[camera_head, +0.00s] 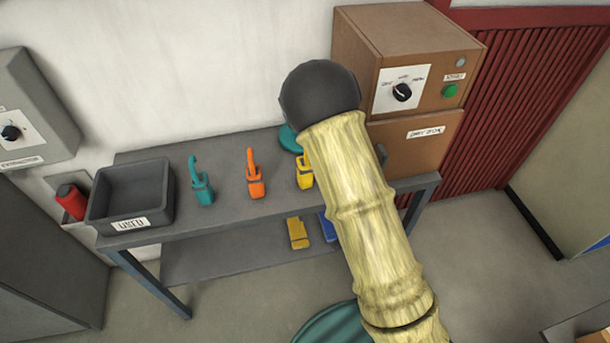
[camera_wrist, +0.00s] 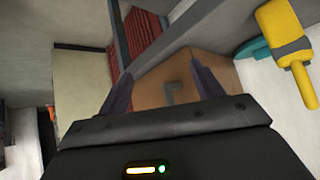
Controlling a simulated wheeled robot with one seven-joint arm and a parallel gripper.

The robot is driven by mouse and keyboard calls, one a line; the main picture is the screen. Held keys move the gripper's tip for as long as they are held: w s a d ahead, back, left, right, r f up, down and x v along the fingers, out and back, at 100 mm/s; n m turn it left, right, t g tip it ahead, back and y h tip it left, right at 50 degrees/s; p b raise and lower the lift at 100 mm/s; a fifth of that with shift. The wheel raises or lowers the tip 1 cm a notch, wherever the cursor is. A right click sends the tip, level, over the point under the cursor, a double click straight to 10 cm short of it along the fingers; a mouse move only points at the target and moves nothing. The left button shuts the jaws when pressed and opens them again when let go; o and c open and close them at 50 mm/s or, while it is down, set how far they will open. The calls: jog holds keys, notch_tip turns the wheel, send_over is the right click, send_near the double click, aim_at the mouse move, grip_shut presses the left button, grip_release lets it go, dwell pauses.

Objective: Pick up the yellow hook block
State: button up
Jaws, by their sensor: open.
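The yellow hook block (camera_head: 304,176) stands on the grey shelf table's top, partly hidden behind my arm in the head view. In the wrist view, the yellow hook block (camera_wrist: 281,28) is at the upper right, tilted in the picture, outside and to the right of my jaws. My gripper (camera_wrist: 160,64) is open and empty, with its two dark fingers apart and a brown box face beyond them. The gripper does not show in the head view, where my arm covers part of the table.
An orange hook block (camera_head: 254,178) and a teal one (camera_head: 203,186) stand left of the yellow one. A dark bin labelled USED (camera_head: 130,192) is at the table's left. A brown oven box (camera_head: 405,75) stands at the right. Yellow and blue blocks lie on the lower shelf (camera_head: 225,262).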

notch_tip(320, 180, down, 4)
jog(key=w+n+t+b, duration=0.1)
jog(key=w+t+b, duration=0.1)
jog(key=t, duration=0.2)
jog(key=n+t+y+b, duration=0.4)
jog(key=n+t+y, duration=0.1)
jog(key=n+y, duration=0.35)
send_near(306, 180)
jog(key=d+v, duration=0.1)
jog(key=v, duration=0.4)
jog(key=shift+w+a+r+y, duration=0.1)
jog(key=shift+w+a+y, duration=0.05)
jog(key=shift+y, duration=0.2)
jog(key=shift+w+a+b, duration=0.15)
jog(key=shift+a+b, duration=0.15)
jog(key=shift+b, duration=0.25)
jog(key=b+x, duration=0.1)
jog(key=x, duration=1)
jog(key=shift+d+b, duration=0.15)
jog(key=shift+b, duration=0.15)
jog(key=shift+w, duration=0.4)
